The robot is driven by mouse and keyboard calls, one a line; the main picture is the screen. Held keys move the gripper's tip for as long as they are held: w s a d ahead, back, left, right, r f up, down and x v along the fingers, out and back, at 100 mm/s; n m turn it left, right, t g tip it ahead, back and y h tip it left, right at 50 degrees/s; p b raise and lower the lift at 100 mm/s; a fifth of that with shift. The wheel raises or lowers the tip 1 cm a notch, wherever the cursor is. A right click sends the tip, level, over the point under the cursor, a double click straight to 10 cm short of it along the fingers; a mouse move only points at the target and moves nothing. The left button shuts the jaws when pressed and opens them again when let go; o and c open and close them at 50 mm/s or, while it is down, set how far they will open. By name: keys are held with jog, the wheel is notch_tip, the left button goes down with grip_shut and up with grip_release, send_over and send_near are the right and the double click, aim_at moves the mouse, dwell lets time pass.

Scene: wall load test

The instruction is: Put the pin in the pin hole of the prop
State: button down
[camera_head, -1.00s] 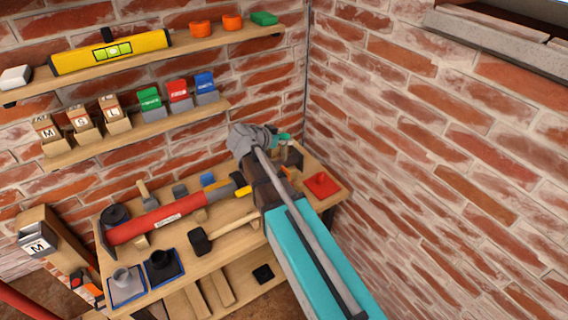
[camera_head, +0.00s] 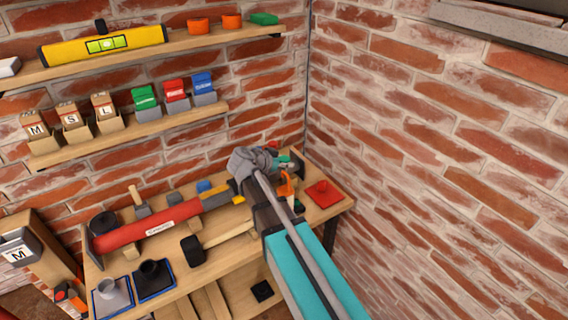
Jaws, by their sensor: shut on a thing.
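The prop (camera_head: 150,229) is a long red tube with a white label. It lies on the wooden workbench, with a narrower grey part and a yellow and black part towards my arm. Its pin hole is too small to make out. My teal and grey arm crosses the right of the bench and bends at a grey wrist above it. My gripper (camera_head: 288,164) is just right of the wrist, small and partly hidden, over the back right of the bench. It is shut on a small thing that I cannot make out. I cannot single out the pin.
A mallet (camera_head: 193,249) lies before the prop, near two blue-edged trays (camera_head: 155,291) with fittings. A red square piece (camera_head: 322,193) and an orange tool (camera_head: 286,186) are at the bench's right. Brick walls close the corner; shelves (camera_head: 130,131) hold boxes and a yellow level.

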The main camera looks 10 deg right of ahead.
jog(key=shift+w, duration=0.15)
jog(key=w+a, duration=0.3)
jog(key=w, duration=0.6)
jog(key=shift+f+b, duration=0.25)
jog(key=shift+b, duration=0.05)
dwell(0.7)
jog(key=shift+w, duration=0.1)
dwell(0.5)
jog(key=shift+f+b, duration=1.95)
dwell(2.0)
jog(key=shift+s+f+b, duration=0.2)
jog(key=shift+s+b, duration=0.1)
jog(key=shift+b, duration=0.05)
